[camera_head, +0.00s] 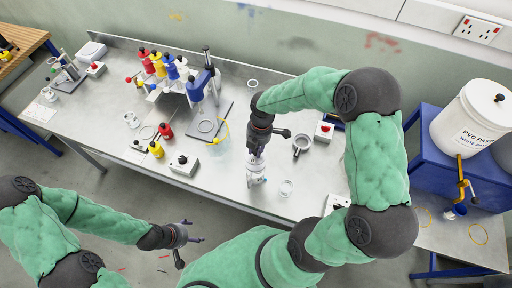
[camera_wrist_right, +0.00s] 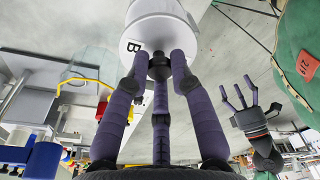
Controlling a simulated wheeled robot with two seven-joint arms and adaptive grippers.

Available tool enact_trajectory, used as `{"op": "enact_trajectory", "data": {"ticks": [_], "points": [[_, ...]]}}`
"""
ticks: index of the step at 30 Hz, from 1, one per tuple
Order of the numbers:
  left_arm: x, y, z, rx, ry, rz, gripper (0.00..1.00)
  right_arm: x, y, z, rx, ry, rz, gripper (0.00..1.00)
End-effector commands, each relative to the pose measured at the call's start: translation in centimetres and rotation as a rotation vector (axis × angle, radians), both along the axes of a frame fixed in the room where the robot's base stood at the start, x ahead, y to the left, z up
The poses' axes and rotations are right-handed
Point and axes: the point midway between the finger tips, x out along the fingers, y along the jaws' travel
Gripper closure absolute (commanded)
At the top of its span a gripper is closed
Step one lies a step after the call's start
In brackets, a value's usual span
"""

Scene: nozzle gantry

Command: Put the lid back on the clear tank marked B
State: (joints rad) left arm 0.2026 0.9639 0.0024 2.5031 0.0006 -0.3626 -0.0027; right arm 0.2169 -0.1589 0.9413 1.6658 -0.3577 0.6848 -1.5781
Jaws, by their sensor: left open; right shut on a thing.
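My right gripper (camera_head: 257,158) points down over the near middle of the bench. In the right wrist view its purple fingers (camera_wrist_right: 158,62) close on the black knob of a white round lid (camera_wrist_right: 150,38). A label with the letter B (camera_wrist_right: 133,47) shows beside the knob.
A small clear cup (camera_head: 287,187) stands close right of the tank. A ring-shaped holder (camera_head: 301,143) and a red-button box (camera_head: 324,131) are further right. A blue-headed gantry (camera_head: 201,85), bottles and a switch box (camera_head: 183,164) fill the left. A white barrel (camera_head: 470,118) stands far right.

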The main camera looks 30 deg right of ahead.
Motion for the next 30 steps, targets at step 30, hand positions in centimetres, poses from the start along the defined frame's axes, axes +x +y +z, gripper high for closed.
{"op": "enact_trajectory", "data": {"ticks": [30], "points": [[0.0,0.0,-3.4,0.0,0.0,0.0,0.24,0.0,0.0,-4.7,0.0,-0.001,0.0,1.0]]}}
